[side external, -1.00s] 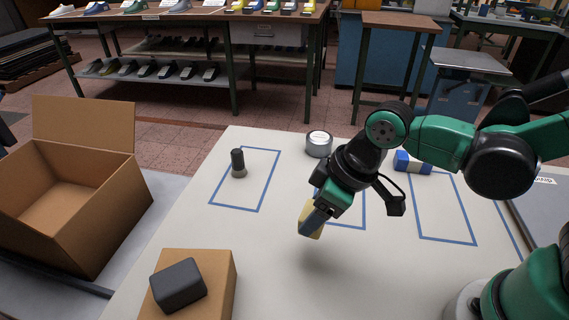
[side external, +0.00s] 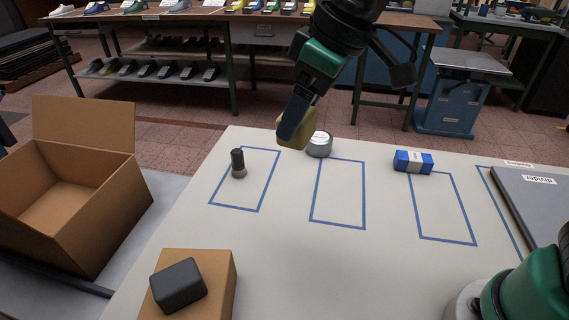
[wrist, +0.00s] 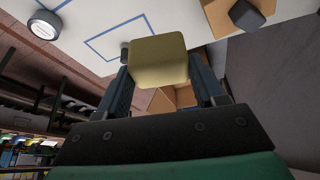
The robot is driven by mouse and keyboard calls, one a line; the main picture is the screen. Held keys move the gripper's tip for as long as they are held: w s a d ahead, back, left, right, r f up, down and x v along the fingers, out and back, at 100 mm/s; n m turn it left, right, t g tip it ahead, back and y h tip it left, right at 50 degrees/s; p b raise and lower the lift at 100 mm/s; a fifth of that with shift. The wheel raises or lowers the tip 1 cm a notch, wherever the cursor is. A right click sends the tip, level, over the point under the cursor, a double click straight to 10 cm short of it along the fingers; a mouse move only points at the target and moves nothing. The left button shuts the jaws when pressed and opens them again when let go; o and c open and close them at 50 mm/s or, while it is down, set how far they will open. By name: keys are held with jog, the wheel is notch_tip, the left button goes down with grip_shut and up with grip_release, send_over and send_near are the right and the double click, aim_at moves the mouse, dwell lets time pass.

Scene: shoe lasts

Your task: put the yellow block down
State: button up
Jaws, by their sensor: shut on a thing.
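The yellow block (side external: 291,130) is held in my gripper (side external: 294,122), well above the white table in the side external view. In the wrist view the yellow block (wrist: 158,61) sits between the two fingers of my gripper (wrist: 160,75), which are shut on it. The finger nearest the side camera hides part of the block. The block appears tilted and touches nothing else that I can see.
The white table (side external: 285,270) has blue outlined rectangles. A dark peg-like object (side external: 238,163), a silver round tin (side external: 319,145) and a blue-and-white block (side external: 413,162) stand on it. A dark block (side external: 178,285) lies on a cardboard box (side external: 217,280). An open carton (side external: 75,215) is at left.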

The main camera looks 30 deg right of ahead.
jog(key=w+a+f+m, duration=0.2)
jog(key=w+a, duration=1.1)
jog(key=a, duration=0.1)
jog(key=shift+t+h, duration=0.3)
notch_tip(320, 180, down, 19)
jog(key=shift+f, duration=0.2)
jog(key=o, duration=1.4)
jog(key=shift+f, duration=0.1)
